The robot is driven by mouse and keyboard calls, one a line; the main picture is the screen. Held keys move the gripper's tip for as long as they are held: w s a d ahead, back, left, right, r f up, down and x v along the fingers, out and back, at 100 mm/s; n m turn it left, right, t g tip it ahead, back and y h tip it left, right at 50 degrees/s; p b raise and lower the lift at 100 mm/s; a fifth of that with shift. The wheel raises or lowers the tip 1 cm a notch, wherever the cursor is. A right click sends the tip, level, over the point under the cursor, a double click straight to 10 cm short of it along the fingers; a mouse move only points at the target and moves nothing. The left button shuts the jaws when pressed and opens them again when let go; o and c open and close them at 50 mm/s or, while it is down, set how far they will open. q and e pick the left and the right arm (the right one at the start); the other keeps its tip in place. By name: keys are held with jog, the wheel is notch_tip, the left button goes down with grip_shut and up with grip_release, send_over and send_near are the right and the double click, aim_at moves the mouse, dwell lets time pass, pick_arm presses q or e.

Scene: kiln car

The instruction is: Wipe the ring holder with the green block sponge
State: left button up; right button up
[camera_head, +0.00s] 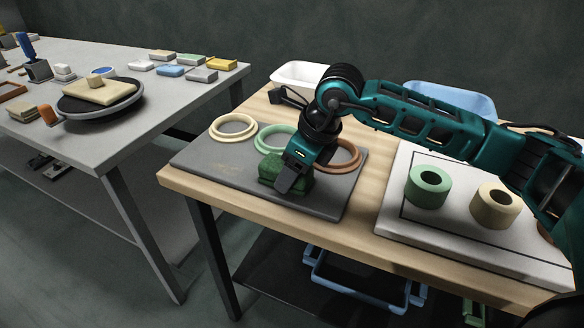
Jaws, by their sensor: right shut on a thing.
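The ring holder (312,205) looks to be the dark grey board at the left of the wooden table, with a cream ring (233,139), a green ring (262,137) and a brown ring (356,155) along its back. A faint tan mark (228,167) shows on its left part. My right gripper (289,181) points down over the middle of the board, shut on the green block sponge (268,183). The sponge is at the board's surface; I cannot tell whether it touches. My gripper and arm hide part of the green and brown rings. My left gripper is out of view.
A white board (440,236) on the right bears a green hollow cylinder (429,187) and a cream one (496,205). A white bin (296,72) and a blue bin (450,97) stand behind. A grey table (200,98) with blocks stands left, across a gap.

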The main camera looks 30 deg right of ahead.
aim_at(262, 164)
jog(key=shift+s+a, duration=0.6)
jog(key=shift+a, duration=0.2)
jog(key=shift+w+a+b, duration=0.2)
jog(key=shift+w+a, duration=0.7)
jog(key=shift+w, duration=0.3)
jog(key=shift+w+a+b, duration=0.15)
jog(key=shift+w+a, duration=0.75)
jog(key=shift+w, duration=0.25)
jog(key=shift+w+a, duration=0.5)
jog(key=shift+w, duration=0.2)
jog(key=shift+w+a+b, duration=0.45)
jog(key=shift+w+a, duration=0.7)
jog(key=shift+w, duration=0.25)
jog(key=shift+w+a, duration=0.1)
jog(key=shift+w, duration=0.05)
